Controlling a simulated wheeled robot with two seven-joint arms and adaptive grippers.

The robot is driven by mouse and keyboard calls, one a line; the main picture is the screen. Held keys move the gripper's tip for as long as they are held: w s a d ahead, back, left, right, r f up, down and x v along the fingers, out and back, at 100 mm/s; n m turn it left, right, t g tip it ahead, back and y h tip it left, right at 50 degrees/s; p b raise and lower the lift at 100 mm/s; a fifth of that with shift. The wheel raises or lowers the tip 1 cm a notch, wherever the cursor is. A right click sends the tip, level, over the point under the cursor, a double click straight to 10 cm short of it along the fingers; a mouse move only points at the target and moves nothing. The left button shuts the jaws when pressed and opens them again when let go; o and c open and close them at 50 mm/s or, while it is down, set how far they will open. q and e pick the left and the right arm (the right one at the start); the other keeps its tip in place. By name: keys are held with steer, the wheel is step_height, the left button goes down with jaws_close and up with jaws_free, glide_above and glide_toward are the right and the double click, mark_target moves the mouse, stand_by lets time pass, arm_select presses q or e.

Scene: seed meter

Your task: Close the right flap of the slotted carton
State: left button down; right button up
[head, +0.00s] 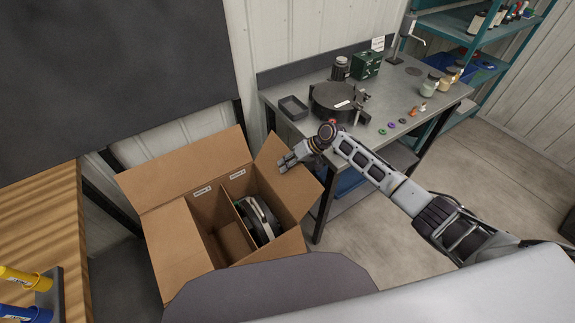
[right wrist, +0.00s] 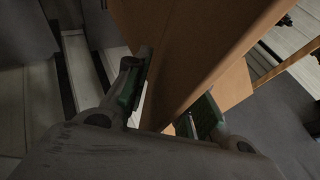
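The open slotted carton (head: 192,205) stands on the floor at the left of the head view. Its right flap (head: 297,192) is folded outward toward the workbench; the back and left flaps are also open. A divider splits the inside; a round black and white part (head: 259,219) sits in the right compartment, and the left compartment looks empty. My right gripper (head: 284,164) is at the right flap's upper part. In the right wrist view its fingers (right wrist: 168,100) are apart, with brown cardboard between them; whether both touch it is unclear. My left gripper is out of view.
The grey workbench (head: 296,126) stands right of the carton, with a black round device (head: 332,100), a small tray (head: 293,107), a green box (head: 366,65) and jars. A wooden table (head: 45,215) is at left. Floor right of the bench is clear.

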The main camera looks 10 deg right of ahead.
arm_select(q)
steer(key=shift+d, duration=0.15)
arm_select(e)
jaws_close()
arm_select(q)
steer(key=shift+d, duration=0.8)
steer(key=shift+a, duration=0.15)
